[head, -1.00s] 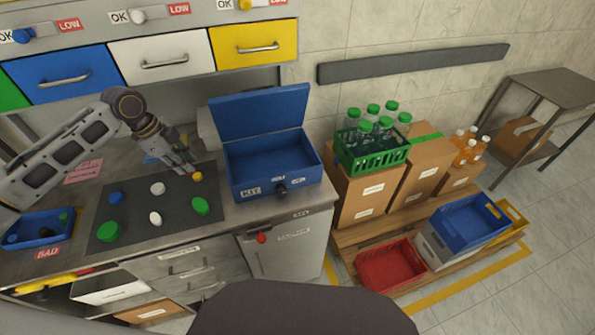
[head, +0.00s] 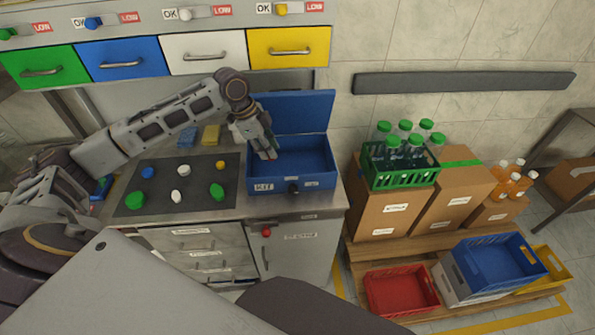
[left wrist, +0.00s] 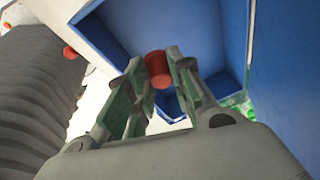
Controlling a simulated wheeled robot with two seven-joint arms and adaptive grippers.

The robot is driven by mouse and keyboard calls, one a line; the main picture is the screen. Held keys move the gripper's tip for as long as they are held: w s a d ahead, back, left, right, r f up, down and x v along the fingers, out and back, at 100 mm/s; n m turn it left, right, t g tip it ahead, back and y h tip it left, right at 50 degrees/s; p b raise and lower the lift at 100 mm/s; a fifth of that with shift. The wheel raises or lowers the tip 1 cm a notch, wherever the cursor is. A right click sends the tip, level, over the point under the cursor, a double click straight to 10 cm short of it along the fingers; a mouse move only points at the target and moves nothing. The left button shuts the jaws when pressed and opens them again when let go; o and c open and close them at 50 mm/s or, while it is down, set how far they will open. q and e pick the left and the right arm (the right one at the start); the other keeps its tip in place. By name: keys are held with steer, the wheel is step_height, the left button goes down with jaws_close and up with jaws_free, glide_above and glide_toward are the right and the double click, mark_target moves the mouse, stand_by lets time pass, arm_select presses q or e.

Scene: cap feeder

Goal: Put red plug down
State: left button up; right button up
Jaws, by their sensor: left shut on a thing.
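My left gripper (head: 268,154) reaches into the open blue kit box (head: 318,181) on the worktop, over its left half. In the left wrist view its two fingers (left wrist: 160,78) are shut on the red plug (left wrist: 156,66), a small red cylinder. The blue walls of the box surround the fingertips there. In the head view the plug is hidden by the gripper. I cannot tell whether the plug touches the box floor. My right gripper is not in view.
The box's blue lid (head: 310,110) stands open at the back. Left of the box, a dark mat (head: 200,180) holds several coloured caps. Drawers (head: 290,47) hang above. A green crate of bottles (head: 400,178) stands on cartons to the right.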

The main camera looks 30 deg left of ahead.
arm_select(q)
steer(key=shift+a+n, duration=0.15)
steer(key=shift+n, duration=0.25)
steer(key=shift+w, duration=0.1)
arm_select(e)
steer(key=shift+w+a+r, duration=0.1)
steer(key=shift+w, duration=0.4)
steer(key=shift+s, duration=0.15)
arm_select(q)
steer(key=shift+f, duration=0.25)
step_height(320, 180, down, 4)
steer(key=shift+r, duration=0.1)
steer(key=shift+f, duration=0.35)
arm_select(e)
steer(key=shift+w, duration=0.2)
